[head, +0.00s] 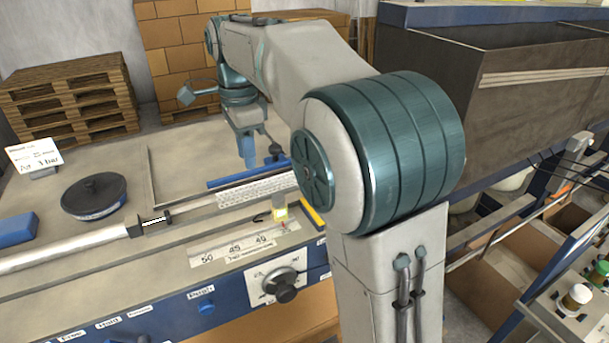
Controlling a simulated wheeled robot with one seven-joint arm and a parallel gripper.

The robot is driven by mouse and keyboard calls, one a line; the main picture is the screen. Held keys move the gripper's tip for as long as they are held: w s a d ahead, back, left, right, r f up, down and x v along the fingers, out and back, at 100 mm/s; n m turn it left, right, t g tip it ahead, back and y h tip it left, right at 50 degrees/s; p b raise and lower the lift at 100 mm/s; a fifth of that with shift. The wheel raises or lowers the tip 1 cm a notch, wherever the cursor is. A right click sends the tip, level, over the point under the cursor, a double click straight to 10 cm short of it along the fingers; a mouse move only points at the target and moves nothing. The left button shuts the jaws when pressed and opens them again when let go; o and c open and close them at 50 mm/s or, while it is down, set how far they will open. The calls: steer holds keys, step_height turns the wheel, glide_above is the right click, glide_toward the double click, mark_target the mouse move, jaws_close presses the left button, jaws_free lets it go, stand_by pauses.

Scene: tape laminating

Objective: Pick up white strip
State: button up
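A white strip (256,190) with a patterned surface lies on the machine's table, alongside a blue bar (235,180). Its right end is hidden behind my arm. My gripper (249,160) points down from my arm, with blue fingers, just behind the strip in the picture and near the blue bar. It appears apart from the strip, though its exact height is unclear. The fingers are too small and overlapped to tell open from shut. I see nothing clearly held in them.
A round black disc (94,195) and a blue block (17,229) sit on the table's left. A metal rod (70,251) runs along the front. A small yellow-topped piece (279,207) stands near the scale plate (243,242). A dark bin (425,90) stands right.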

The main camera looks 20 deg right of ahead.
mark_target(234, 196)
steer(key=shift+f+p, duration=0.45)
steer(key=shift+f, duration=2.95)
jaws_close()
